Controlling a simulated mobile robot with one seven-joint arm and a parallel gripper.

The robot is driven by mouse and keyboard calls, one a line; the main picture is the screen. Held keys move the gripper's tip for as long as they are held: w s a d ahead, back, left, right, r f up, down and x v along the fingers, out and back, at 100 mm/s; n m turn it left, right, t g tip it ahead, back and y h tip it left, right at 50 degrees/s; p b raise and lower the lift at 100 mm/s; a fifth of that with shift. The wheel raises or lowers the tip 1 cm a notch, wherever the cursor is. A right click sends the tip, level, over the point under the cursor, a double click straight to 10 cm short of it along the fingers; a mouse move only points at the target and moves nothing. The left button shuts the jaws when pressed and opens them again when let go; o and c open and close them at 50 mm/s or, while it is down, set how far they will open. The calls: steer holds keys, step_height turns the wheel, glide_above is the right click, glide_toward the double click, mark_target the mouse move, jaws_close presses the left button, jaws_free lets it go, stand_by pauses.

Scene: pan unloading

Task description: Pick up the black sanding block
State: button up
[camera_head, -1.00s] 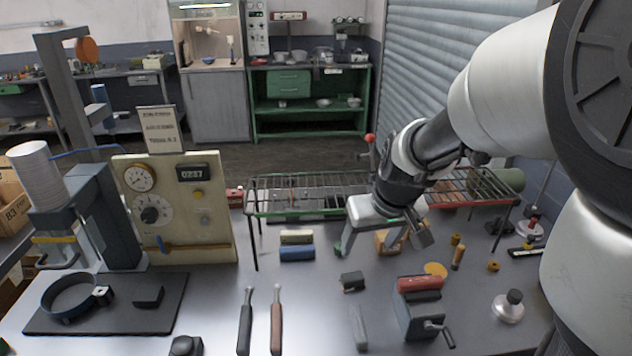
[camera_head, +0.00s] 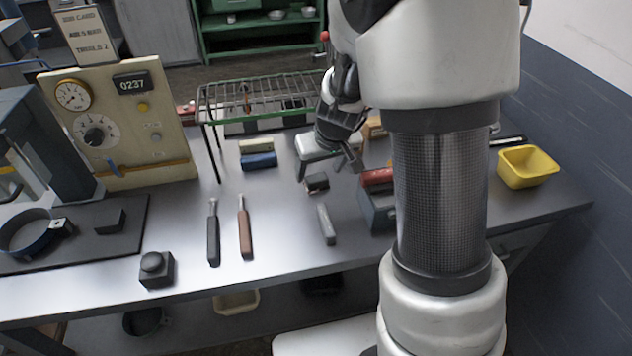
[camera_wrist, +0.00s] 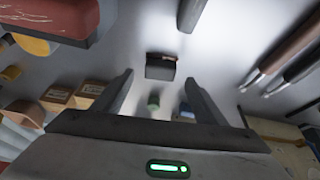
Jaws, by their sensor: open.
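A small black block (camera_head: 316,182), which I take to be the sanding block, lies on the metal bench below my gripper (camera_head: 328,168). In the wrist view the black block (camera_wrist: 160,67) sits ahead of my gripper (camera_wrist: 157,82), about centred between the fingertips. The fingers are spread and empty, and the block appears apart from them. Another black block (camera_head: 109,220) lies on the dark mat at the left. A black block with a round knob (camera_head: 157,268) stands at the bench's front edge.
A red-topped grey device (camera_head: 377,182) stands close right of the block, partly behind my arm. A grey bar (camera_head: 326,224) lies in front. Blue and tan blocks (camera_head: 257,158) lie left, near the wire rack (camera_head: 255,92). Two handled tools (camera_head: 244,232) lie front left. A yellow bin (camera_head: 528,166) is at right.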

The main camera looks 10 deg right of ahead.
mark_target(317, 177)
steer(key=shift+x, duration=1.5)
steer(key=c, duration=1.1)
step_height(317, 177, up, 10)
steer(key=shift+r+p, duration=0.1)
steer(key=shift+p, duration=1.05)
steer(key=shift+c, duration=0.2)
steer(key=shift+o, duration=0.9)
steer(key=shift+c, duration=0.4)
